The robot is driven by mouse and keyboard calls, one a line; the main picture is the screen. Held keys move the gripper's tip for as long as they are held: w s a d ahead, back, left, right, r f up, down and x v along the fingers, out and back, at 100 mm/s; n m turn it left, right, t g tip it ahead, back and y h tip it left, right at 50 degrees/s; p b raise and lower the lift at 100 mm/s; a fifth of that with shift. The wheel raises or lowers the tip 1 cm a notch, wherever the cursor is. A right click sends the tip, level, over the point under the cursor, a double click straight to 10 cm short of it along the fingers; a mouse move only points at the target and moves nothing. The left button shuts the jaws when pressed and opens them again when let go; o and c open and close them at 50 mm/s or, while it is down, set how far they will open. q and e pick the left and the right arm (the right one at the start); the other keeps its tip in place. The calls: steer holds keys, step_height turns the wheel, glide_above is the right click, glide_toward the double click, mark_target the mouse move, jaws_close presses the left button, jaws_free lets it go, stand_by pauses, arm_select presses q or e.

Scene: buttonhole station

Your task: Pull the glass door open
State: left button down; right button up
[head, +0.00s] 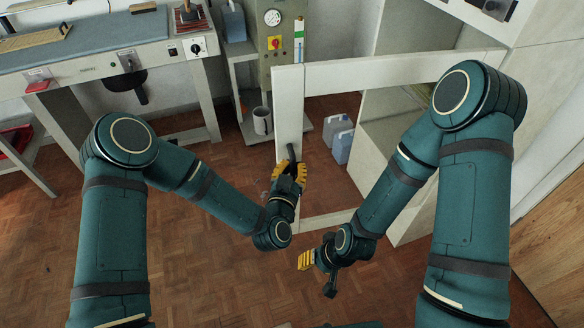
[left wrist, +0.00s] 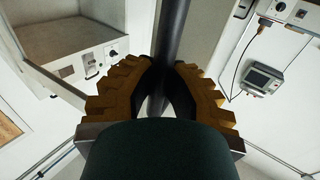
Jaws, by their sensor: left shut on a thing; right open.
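The glass door (head: 289,105) has a white frame and a clear pane. It stands swung out from the pale cabinet (head: 385,135) on the right, and floor and canisters show through it. Its dark upright bar handle (head: 291,152) is on the left stile. My left gripper (head: 290,170) is shut on this handle. In the left wrist view the yellow fingers (left wrist: 160,95) sit on both sides of the dark bar (left wrist: 172,40). My right gripper (head: 317,268) is open and empty, low and right of the left one, apart from the door.
A grey workbench (head: 90,62) stands at the back left. A machine with a gauge (head: 278,40) and a mug (head: 262,121) are behind the door's left edge. Blue-white canisters (head: 338,137) stand beyond the pane. The parquet floor (head: 205,260) in front is clear.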

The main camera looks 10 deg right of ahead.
arm_select(q)
steer(key=shift+w+a, duration=0.1)
steer(key=c, duration=0.9)
jaws_free()
steer(key=shift+c, duration=0.2)
steer(key=v, duration=1.2)
steer(key=shift+f, duration=0.1)
